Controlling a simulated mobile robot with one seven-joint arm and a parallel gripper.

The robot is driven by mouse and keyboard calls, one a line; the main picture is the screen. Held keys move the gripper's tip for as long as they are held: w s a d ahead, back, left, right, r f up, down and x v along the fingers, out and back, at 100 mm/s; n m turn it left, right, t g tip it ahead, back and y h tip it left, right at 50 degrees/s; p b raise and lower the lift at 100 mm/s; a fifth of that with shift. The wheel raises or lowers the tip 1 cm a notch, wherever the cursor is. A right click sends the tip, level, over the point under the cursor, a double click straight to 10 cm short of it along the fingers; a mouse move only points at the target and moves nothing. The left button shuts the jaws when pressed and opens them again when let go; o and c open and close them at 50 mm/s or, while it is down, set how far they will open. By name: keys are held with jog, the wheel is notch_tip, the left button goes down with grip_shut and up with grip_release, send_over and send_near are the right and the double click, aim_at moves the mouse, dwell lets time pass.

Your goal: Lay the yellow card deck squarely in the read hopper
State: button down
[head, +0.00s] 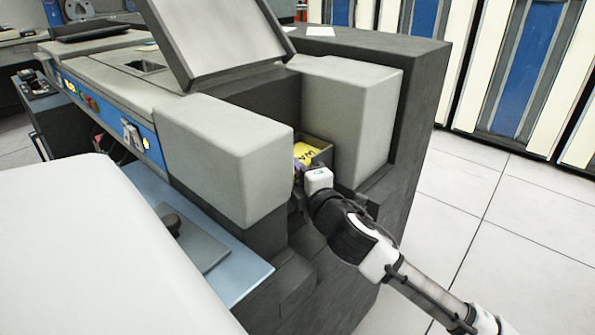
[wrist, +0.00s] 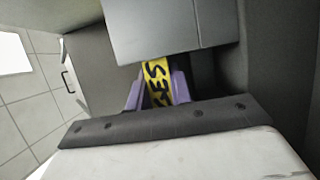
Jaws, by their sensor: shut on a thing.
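The yellow card deck (head: 311,153), with black lettering, shows in the head view inside the dark box-like read hopper (head: 321,141), between two light grey housings. My gripper (head: 299,163) reaches in from the front right. In the wrist view the deck (wrist: 157,86) stands between the purple fingers of my gripper (wrist: 157,90), which are shut on it. Its far part is hidden behind a grey block. Whether the deck rests on the hopper floor or lies square cannot be told.
Light grey housings stand close on the left (head: 226,155) and right (head: 349,110) of the hopper. A tilted grey panel (head: 222,38) rises behind. In the wrist view a grey block (wrist: 170,28) hangs close over the fingers. The tiled floor (head: 485,220) at right is clear.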

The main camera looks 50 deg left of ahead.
jog(key=c, duration=1.2)
grip_release()
jog(key=shift+o, duration=0.2)
